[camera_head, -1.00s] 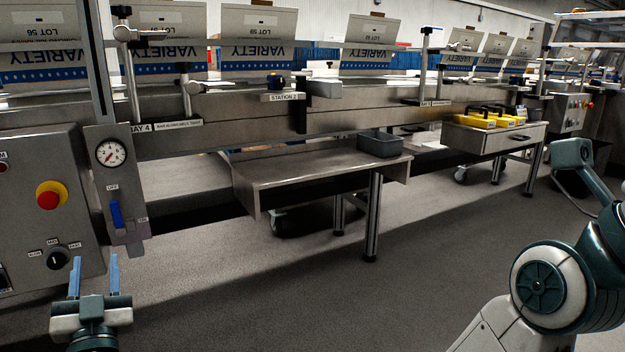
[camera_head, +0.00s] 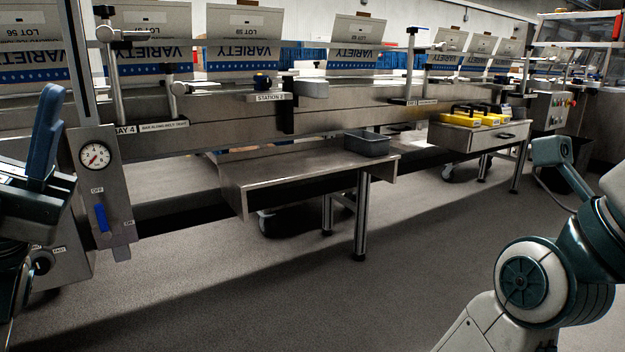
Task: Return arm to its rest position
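My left gripper (camera_head: 45,130) is at the left edge, close to the camera and seen side-on. A blue finger points up from its dark body, and I cannot tell whether it is open or shut. Nothing visible is held in it.
A panel with a gauge (camera_head: 95,156) and a blue lever (camera_head: 102,218) is beside my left gripper. A steel table (camera_head: 270,175) carries a grey bin (camera_head: 366,144). The floor in front (camera_head: 300,300) is clear.

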